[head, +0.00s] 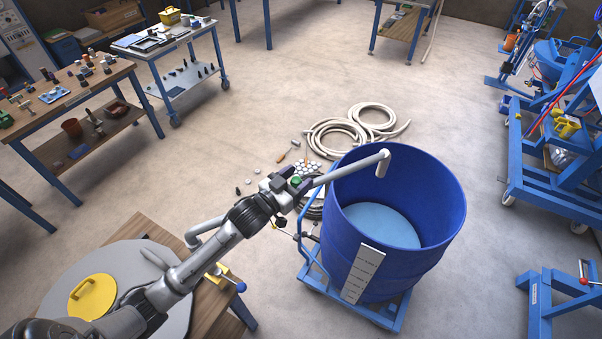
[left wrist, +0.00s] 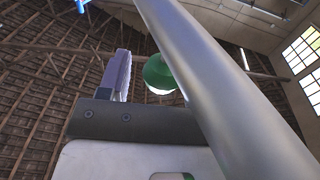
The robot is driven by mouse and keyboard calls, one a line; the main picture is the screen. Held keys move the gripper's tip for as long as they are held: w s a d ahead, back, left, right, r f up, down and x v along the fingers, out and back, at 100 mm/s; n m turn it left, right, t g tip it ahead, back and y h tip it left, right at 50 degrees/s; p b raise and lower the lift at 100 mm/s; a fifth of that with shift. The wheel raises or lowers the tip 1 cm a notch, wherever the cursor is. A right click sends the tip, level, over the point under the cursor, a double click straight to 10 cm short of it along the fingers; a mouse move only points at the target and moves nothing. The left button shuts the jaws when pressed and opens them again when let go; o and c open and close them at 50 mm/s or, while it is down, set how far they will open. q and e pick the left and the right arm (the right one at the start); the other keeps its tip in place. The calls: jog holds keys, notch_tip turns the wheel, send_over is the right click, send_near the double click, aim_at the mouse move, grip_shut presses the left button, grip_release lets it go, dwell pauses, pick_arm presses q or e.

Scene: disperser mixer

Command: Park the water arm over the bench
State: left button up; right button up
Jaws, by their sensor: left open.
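The water arm (head: 345,170) is a grey pipe reaching over the blue drum (head: 447,215), with its bent-down spout above the drum's opening. My left gripper (head: 293,184) is open at the near end of the visible pipe, beside a green knob (head: 297,180). In the left wrist view the pipe (left wrist: 215,80) passes close in front of the gripper, with one finger (left wrist: 122,76) and the green knob (left wrist: 158,73) to its left. I cannot tell whether the fingers touch the pipe. The wooden bench (head: 141,225) is at lower left. My right gripper is not in view.
A grey round lid (head: 60,290) with a yellow disc (head: 92,296) lies on the bench. The drum stands on a blue trolley (head: 388,318). Coiled hoses (head: 345,130) lie behind it on the floor. A blue machine frame (head: 550,185) stands at right.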

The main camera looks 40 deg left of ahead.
pick_arm(q)
jog(key=shift+w, duration=0.8)
grip_shut()
